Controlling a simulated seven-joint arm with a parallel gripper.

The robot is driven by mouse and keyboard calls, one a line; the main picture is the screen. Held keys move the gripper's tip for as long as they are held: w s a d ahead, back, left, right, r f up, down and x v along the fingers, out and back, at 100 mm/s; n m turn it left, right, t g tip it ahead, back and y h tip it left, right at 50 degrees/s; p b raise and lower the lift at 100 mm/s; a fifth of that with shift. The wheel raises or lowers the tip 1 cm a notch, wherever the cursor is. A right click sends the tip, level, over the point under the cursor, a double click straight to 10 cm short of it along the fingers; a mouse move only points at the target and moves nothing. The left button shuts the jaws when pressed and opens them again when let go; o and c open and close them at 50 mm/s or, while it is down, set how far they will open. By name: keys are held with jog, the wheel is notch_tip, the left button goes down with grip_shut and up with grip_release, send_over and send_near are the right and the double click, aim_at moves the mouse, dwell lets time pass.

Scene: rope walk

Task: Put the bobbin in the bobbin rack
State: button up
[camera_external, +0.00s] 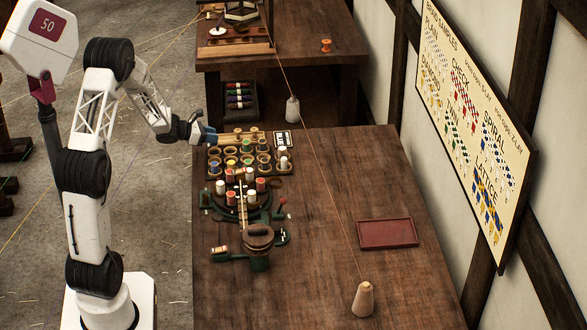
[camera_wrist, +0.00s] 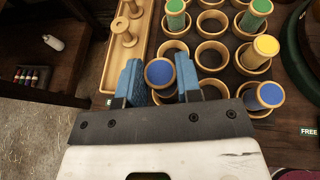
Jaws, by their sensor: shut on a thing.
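My gripper (camera_wrist: 159,62) has its two blue fingers shut on a bobbin (camera_wrist: 160,73) with a blue end and a pale rim. In the external view my gripper (camera_external: 207,135) is at the left edge of the table, beside the dark rack of round cups (camera_external: 209,173). The held bobbin cannot be made out there. In the wrist view the rack (camera_wrist: 187,33) lies beyond and right of the bobbin. Several cups are empty; others hold bobbins with green, yellow and blue ends. I cannot tell the bobbin's height or whether it touches the rack.
A light wooden tray with wooden spools (camera_wrist: 124,40) lies left of the cups. A green machine (camera_external: 259,262) stands in front of the rack. A red tray (camera_external: 388,233) and a cone with a line (camera_external: 363,300) are at the right. The table between is clear.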

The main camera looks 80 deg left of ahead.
aim_at(212, 146)
jog(key=shift+f, duration=2)
jog(key=o, duration=0.9)
jog(key=shift+f, duration=0.1)
jog(key=shift+v, duration=6.05)
jog(key=shift+w+r, duration=0.15)
jog(key=shift+r, duration=0.05)
